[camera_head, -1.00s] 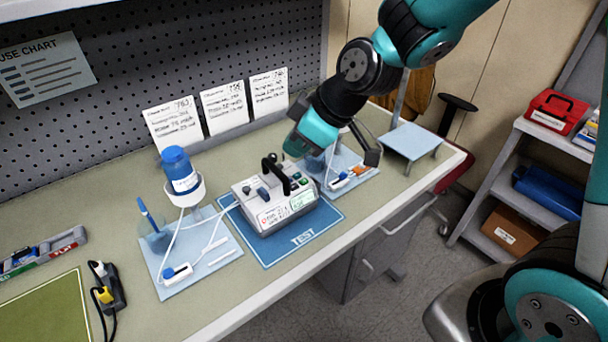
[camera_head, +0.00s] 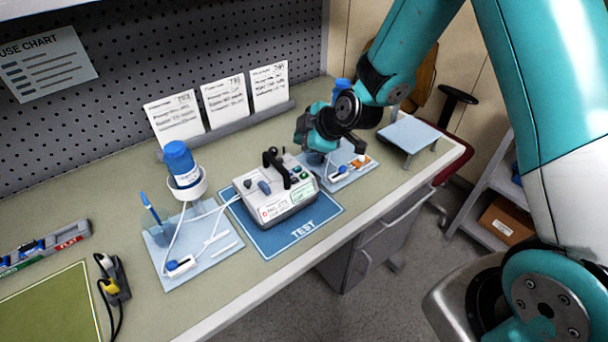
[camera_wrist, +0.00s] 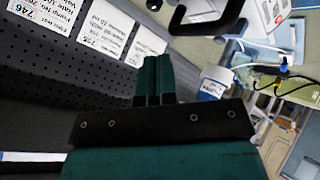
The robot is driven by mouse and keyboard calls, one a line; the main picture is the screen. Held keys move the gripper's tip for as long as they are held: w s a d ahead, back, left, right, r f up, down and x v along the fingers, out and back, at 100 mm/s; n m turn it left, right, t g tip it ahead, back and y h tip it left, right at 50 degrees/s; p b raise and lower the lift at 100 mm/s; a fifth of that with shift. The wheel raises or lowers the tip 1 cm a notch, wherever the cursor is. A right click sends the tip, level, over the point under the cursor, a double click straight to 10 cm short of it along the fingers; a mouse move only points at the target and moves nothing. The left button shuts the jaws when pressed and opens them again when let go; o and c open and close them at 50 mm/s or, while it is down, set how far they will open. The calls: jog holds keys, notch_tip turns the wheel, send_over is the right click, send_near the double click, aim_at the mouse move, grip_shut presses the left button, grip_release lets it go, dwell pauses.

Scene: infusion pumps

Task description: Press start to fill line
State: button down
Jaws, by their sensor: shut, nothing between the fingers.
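The infusion pump (camera_head: 290,213) is a light grey box with a black handle (camera_head: 277,168) on top. It stands on the blue TEST mat (camera_head: 270,242) in the head view. Its front has a small display and coloured buttons, including green ones near the right side; their labels are too small to read. My gripper (camera_head: 304,140) is above and behind the pump's right end, apart from it. In the wrist view my gripper's fingers (camera_wrist: 153,78) are together and empty, with the black handle (camera_wrist: 205,12) beyond them.
A blue-capped bottle (camera_head: 180,166) stands in a holder on a pale tray (camera_head: 215,272) left of the pump, with white tubing. Another tray (camera_head: 362,180) with a line set lies to the right. Cards (camera_head: 225,100) lean at the back. A small raised stand (camera_head: 408,133) is further right.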

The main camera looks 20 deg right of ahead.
jog(key=b, duration=0.4)
send_over(303, 176)
notch_tip(303, 176, down, 7)
jog(key=shift+f, duration=0.15)
jog(key=shift+f+b, duration=0.4)
jog(key=shift+b, duration=0.2)
jog(key=shift+f, duration=0.1)
dwell(1.1)
jog(key=shift+f+b, duration=0.35)
jog(key=shift+b, duration=0.25)
jog(key=shift+f+b, duration=0.45)
jog(key=shift+b, duration=0.15)
dwell(0.5)
jog(key=shift+r, duration=0.1)
jog(key=shift+r+p, duration=0.45)
jog(key=shift+r, duration=0.35)
